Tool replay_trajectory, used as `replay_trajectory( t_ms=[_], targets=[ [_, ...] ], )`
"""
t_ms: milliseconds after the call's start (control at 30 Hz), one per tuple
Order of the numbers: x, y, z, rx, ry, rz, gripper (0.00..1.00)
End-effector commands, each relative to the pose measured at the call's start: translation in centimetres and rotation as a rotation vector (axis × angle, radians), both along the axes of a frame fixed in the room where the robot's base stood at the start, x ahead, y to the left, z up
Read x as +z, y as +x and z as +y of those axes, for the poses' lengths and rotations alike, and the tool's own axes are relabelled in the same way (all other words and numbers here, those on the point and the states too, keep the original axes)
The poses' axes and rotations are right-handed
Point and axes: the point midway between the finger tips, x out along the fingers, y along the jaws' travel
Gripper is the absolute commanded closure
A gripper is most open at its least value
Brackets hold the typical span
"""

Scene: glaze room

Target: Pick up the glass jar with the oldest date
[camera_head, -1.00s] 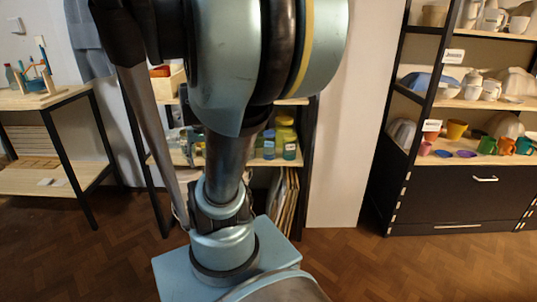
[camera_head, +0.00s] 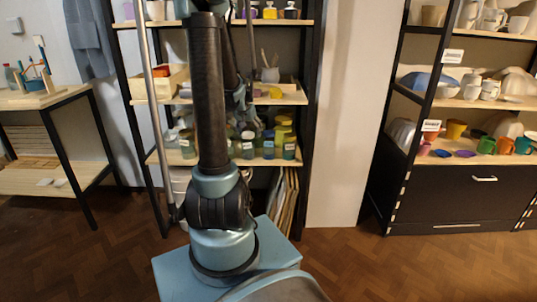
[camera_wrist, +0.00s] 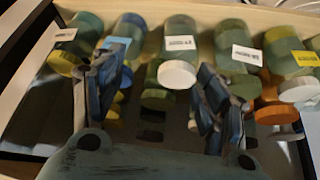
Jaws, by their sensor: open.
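Several glass jars stand in a row on a low shelf of the middle rack, including a blue one (camera_head: 268,146) and a green one (camera_head: 289,148). In the wrist view a green jar with a white lid (camera_wrist: 178,74) and white label is near the middle. Beside it are a jar with a yellow lid (camera_wrist: 63,61) at left and a yellow-labelled jar (camera_wrist: 288,50) at right. Writing on the labels is too blurred to read. My gripper (camera_wrist: 160,66) is open, its fingers spread either side of the white-lidded jar in the picture. Contact cannot be told.
A wooden shelf edge (camera_wrist: 230,12) runs behind the jars in the wrist view. The shelf above holds a wooden box (camera_head: 160,83) and small pots. A rack with cups (camera_head: 487,145) stands at right, a table (camera_head: 45,98) at left.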

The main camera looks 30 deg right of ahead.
Motion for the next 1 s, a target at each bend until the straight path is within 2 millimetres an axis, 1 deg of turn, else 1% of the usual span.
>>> replay_trajectory(
  t_ms=[33, 100, 200, 300, 400, 600, 1000],
  targets=[
    [-0.6, 0.5, -1.8, -0.027, -0.006, -0.009, 0.34],
    [-1.4, 0.8, -3.8, -0.058, -0.013, -0.020, 0.34],
    [-2.5, 1.2, -6.2, -0.094, -0.022, -0.033, 0.34],
    [-3.3, 1.3, -8.0, -0.123, -0.029, -0.043, 0.34],
    [-3.9, 1.4, -9.3, -0.142, -0.035, -0.049, 0.34],
    [-4.6, 1.5, -10.4, -0.158, -0.039, -0.055, 0.34],
    [-6.5, 2.3, -11.5, -0.158, -0.040, -0.056, 0.34]
  ],
)
